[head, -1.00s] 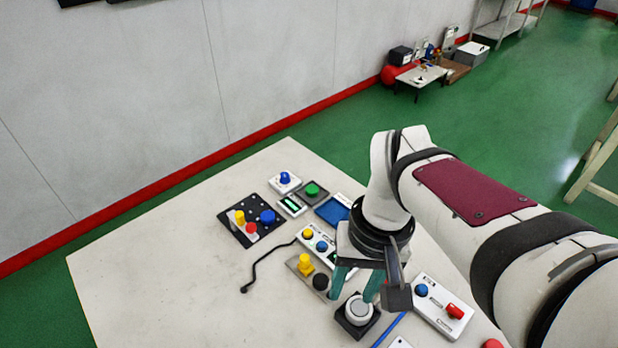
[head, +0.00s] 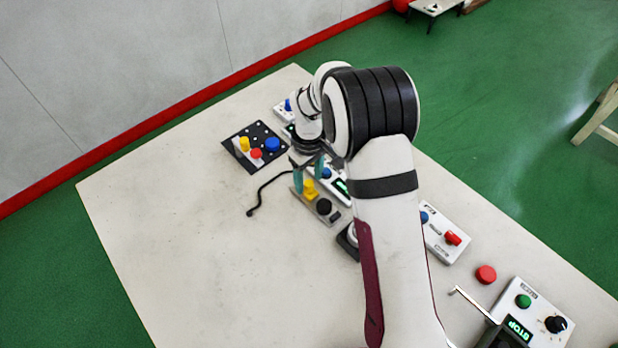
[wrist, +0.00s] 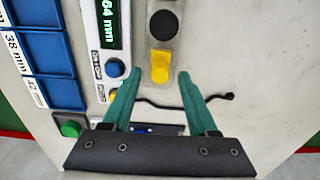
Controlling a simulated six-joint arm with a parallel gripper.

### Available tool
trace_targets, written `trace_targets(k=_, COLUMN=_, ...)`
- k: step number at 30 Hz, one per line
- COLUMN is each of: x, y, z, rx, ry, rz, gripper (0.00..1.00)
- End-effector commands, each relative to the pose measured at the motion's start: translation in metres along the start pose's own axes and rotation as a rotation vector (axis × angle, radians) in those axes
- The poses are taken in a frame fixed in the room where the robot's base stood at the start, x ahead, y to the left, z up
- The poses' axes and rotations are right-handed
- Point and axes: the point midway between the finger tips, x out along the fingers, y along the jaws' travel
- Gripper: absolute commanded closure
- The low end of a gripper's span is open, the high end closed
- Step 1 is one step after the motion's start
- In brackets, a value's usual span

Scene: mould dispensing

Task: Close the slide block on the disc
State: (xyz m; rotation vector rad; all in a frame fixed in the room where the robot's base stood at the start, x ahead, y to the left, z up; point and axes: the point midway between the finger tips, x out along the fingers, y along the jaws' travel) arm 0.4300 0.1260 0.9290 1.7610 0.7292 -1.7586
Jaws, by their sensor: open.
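The yellow slide block (head: 310,188) stands on a narrow grey plate beside a round black disc (head: 323,207). In the wrist view the yellow block (wrist: 161,65) lies just below the black disc (wrist: 162,25), with a narrow gap of grey plate between them. My gripper (head: 308,172) is open and empty at the block's end away from the disc. In the wrist view the fingertips of my gripper (wrist: 151,74) are spread to the left and right of the block's near end. I cannot tell whether either finger touches it.
A panel with a green display (wrist: 109,20) and blue knob (wrist: 115,67) runs close beside the plate. A black cable (head: 262,190) lies on the table. A black board (head: 233,151) with coloured pieces stands further back. The table's left part is clear.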

Motion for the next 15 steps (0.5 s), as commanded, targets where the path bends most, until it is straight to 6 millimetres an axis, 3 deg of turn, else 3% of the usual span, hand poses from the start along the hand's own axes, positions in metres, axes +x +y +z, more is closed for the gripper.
trace_targets(k=4, x=0.0119, y=0.0000, z=0.0003, rx=0.000, ry=-0.001, rz=0.000, gripper=0.41)
trace_targets(k=12, x=0.0135, y=0.0000, z=0.0003, rx=0.001, ry=0.000, rz=0.000, gripper=0.41)
trace_targets(k=15, x=0.0134, y=0.0000, z=0.0003, rx=0.001, ry=0.000, rz=0.000, gripper=0.59)
